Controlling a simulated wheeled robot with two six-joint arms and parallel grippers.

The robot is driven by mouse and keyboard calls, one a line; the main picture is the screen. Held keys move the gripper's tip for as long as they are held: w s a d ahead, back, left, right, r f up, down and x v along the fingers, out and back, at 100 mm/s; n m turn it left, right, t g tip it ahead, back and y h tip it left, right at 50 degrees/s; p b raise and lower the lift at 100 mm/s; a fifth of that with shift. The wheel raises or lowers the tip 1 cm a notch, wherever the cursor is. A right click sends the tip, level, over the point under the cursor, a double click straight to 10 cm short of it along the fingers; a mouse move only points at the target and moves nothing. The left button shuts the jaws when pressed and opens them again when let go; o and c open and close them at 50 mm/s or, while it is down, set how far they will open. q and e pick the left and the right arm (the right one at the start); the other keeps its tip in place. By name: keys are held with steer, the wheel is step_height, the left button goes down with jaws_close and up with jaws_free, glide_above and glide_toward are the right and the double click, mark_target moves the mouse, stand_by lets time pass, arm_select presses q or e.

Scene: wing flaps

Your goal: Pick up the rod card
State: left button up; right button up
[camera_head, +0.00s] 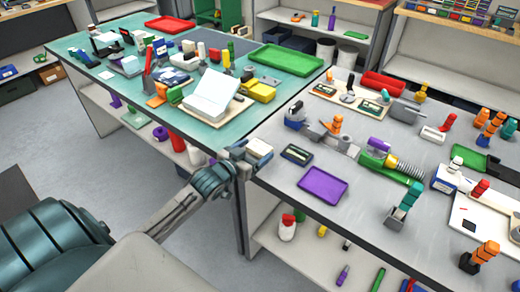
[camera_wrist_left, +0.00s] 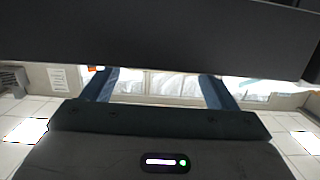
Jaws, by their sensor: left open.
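I cannot tell for sure which thing is the rod card. A small dark, flat, card-like piece with a pale strip (camera_head: 297,154) lies near the left edge of the grey table (camera_head: 275,178). My left gripper (camera_head: 259,149) is at the gap between the two tables, just left of this piece and apart from it. In the left wrist view its two blue fingers (camera_wrist_left: 158,88) stand wide apart with nothing between them. A dark slab (camera_wrist_left: 150,42) crosses the top of that view, close to the fingers. My right gripper is not in view.
A purple tray (camera_head: 323,185) lies right of the dark piece. The teal table (camera_head: 205,140) at left is crowded, with a white open book-like thing (camera_head: 212,95). Shelves run under both tables.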

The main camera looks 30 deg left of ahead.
mark_target(264, 144)
arm_select(q)
steer(key=shift+w+f, duration=0.15)
steer(key=shift+w, duration=0.5)
steer(key=w, duration=0.2)
steer(key=w+f, duration=0.1)
steer(key=w, duration=0.1)
steer(key=shift+f+p, duration=0.1)
steer(key=shift+p, duration=0.25)
steer(key=shift+s, duration=0.1)
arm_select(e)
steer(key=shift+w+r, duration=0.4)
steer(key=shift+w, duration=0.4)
arm_select(q)
steer(key=shift+c, duration=0.4)
steer(key=c, duration=0.7)
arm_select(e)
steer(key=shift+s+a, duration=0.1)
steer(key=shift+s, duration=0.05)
